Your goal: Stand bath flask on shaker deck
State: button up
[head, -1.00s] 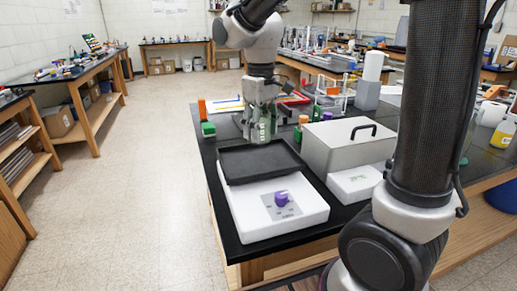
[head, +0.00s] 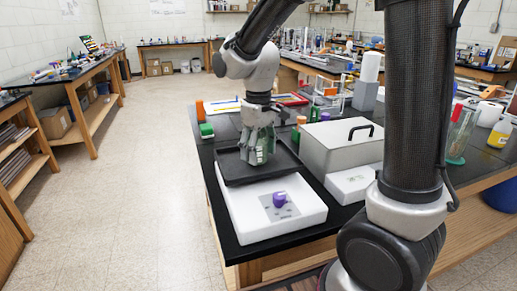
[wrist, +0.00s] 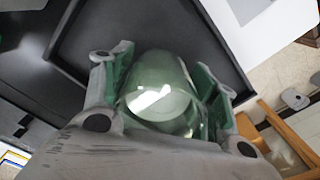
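The bath flask (wrist: 160,88) is clear greenish glass. My gripper (head: 259,158) is shut around it, with green-padded fingers on both sides in the wrist view (wrist: 165,95). In the head view the flask (head: 262,152) is mostly hidden by the fingers. The shaker deck (head: 230,168) is a black, raised-rim tray on top of a white shaker body (head: 245,215) with a purple knob. It also fills much of the wrist view (wrist: 110,45). Flask and gripper are over the deck, inside its rim in the picture. I cannot tell whether the flask touches it.
A grey lidded bath (head: 330,158) with a black handle stands right of the deck, and a small white device (head: 350,185) is in front of it. The deck around the flask is bare.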

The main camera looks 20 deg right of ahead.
jog(key=shift+o, duration=0.4)
notch_tip(320, 180, up, 12)
jog(key=s+d+f+m+t, duration=0.2)
jog(key=s+d+m+t, duration=0.2)
jog(key=s+d, duration=1)
jog(key=s+m, duration=0.2)
jog(key=s, duration=0.2)
jog(key=shift+s+d, duration=0.35)
dwell(1.1)
